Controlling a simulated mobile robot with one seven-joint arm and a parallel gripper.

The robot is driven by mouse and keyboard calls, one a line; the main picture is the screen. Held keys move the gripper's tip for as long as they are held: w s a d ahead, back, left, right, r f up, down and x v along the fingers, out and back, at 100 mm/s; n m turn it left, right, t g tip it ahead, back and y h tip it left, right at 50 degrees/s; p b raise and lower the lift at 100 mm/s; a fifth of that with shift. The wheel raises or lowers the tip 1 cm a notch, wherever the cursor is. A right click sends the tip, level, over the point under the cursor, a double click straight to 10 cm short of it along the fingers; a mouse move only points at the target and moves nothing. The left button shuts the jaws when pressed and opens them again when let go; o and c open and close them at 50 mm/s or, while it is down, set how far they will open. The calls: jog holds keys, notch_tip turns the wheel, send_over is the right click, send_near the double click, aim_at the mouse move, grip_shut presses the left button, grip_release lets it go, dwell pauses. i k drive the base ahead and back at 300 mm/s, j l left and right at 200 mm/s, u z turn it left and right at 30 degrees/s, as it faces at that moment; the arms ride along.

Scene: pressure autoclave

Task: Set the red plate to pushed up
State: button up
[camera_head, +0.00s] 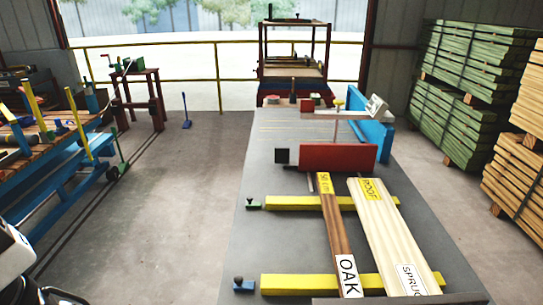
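The red plate (338,157) is a wide, flat panel standing on edge across the grey table. Its lower edge is close to the table top and just beyond the far ends of two boards. A black block (282,156) is at its left end. I cannot tell from this view how high the plate is set or whether it touches the table. My gripper is not in view; only a white and black part, which looks like my arm, shows at the lower left edge.
An oak board (338,238) and a spruce board (392,235) lie on yellow bars (320,284) on the grey table (255,170). A blue fence (372,133) stands behind the plate. A tool bench (50,180) is at left, lumber stacks (465,90) at right. The floor left of the table is clear.

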aim_at(313, 157)
jog(key=j, duration=0.5)
jog(key=k+j+z, duration=0.1)
jog(key=j, duration=0.45)
jog(key=j+z, duration=0.1)
jog(key=j, duration=0.4)
jog(key=i+j, duration=0.1)
jog(key=j, duration=0.45)
jog(key=i+j+z, duration=0.1)
jog(key=j, duration=0.2)
jog(key=i+j+z, duration=0.1)
jog(key=j, duration=0.25)
jog(key=i+j, duration=0.25)
jog(key=i+j+z, duration=0.25)
jog(key=i+j, duration=1.05)
jog(key=i, duration=0.15)
jog(key=l+z, duration=0.05)
